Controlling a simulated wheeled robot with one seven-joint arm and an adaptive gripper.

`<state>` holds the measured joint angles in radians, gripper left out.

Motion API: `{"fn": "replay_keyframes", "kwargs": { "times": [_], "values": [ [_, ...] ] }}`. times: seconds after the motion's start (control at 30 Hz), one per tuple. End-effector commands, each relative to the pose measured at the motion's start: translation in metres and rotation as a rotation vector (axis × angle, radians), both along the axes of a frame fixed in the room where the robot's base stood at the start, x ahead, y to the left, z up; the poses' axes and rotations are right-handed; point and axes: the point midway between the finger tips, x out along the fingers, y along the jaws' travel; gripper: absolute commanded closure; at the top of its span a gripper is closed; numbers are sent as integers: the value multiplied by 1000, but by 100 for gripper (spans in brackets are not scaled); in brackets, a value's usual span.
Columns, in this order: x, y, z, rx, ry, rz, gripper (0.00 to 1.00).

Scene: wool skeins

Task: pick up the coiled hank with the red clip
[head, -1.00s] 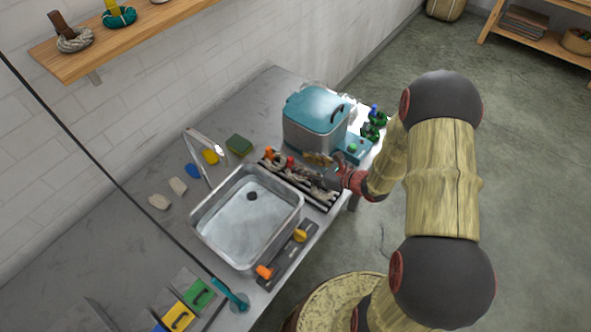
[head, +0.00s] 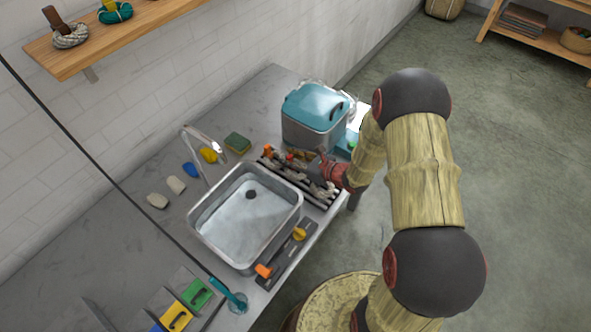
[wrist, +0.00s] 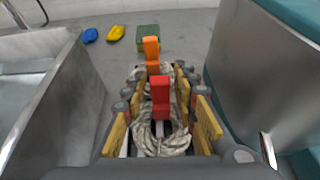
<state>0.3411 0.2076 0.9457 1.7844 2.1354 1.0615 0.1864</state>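The coiled hank with the red clip (wrist: 160,95) is pale, ropy wool, seen in the middle of the wrist view. Its coil (wrist: 162,143) lies between the two yellow-padded fingers of my gripper (wrist: 159,112). The fingers are apart, one on each side of the hank, with visible room between them and the wool. Another pale hank with an orange clip (wrist: 152,48) lies just beyond it. In the head view my gripper (head: 322,170) is over the dark rack (head: 328,200) beside the sink and partly hides the hanks.
A metal sink (head: 205,240) is left of the rack. A grey bin with a teal lid (head: 315,105) stands close on the right in the wrist view. A green sponge (head: 237,142), yellow and blue pieces and a faucet are behind.

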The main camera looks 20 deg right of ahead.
Motion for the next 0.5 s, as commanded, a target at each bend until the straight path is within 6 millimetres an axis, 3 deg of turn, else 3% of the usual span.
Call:
{"fn": "replay_keyframes", "kwargs": {
  "times": [0.5],
  "values": [
    [0,0,0,0,0,0,100]
  ]
}}
